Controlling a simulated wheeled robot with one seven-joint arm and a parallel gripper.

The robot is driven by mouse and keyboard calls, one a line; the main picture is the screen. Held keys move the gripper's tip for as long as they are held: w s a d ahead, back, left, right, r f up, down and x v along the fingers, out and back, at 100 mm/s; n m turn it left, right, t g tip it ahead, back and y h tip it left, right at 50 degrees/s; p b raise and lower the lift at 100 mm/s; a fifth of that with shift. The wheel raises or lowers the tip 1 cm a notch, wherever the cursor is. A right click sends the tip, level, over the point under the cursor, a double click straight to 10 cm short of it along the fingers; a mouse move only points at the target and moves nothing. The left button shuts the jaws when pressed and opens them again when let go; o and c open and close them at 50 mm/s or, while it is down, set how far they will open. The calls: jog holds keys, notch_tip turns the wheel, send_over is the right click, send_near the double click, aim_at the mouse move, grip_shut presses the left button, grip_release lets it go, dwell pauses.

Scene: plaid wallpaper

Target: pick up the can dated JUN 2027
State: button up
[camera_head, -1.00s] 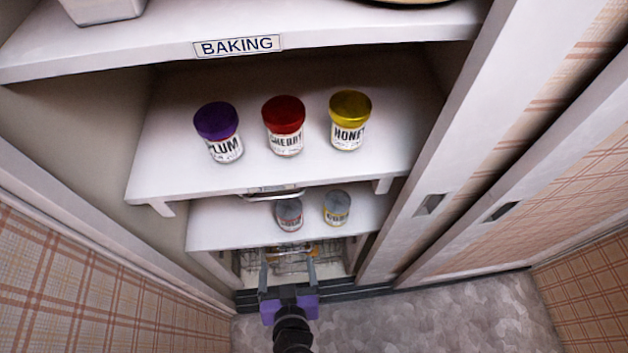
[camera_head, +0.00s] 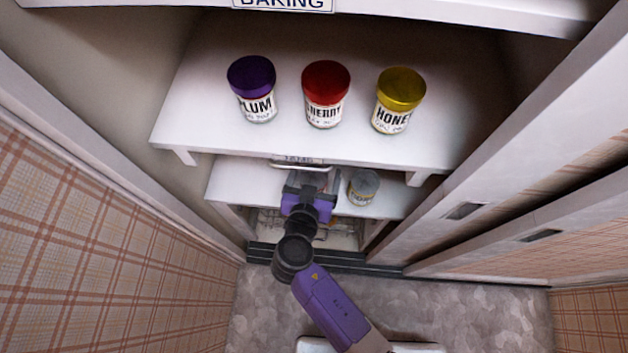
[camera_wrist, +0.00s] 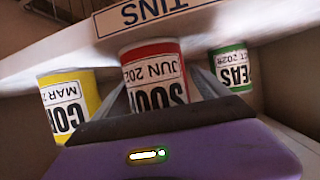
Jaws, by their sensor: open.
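In the wrist view, a red-labelled can (camera_wrist: 155,78) reads "SOU" and "JUN 202", with the last digit not readable; its label appears upside down. My gripper (camera_wrist: 163,88) is open, with a finger on each side of this can; I cannot tell whether they touch it. A yellow-labelled can (camera_wrist: 70,105), "COR" and "MAR 2", stands to the left. A green-labelled can (camera_wrist: 232,72), "PEAS" and "2028", stands to the right. In the head view, my gripper (camera_head: 307,183) is at the lower shelf and mostly hides the red-labelled can; the yellow-labelled can (camera_head: 363,188) shows beside it.
The shelf above (camera_head: 225,140) holds a purple-lidded plum jar (camera_head: 252,90), a red-lidded cherry jar (camera_head: 325,94) and a gold-lidded honey jar (camera_head: 397,100). A "TINS" sign (camera_wrist: 150,12) is on a shelf edge. Sliding door panels (camera_head: 500,190) stand at the right.

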jog(key=shift+w, duration=0.1)
jog(key=c, duration=1.8)
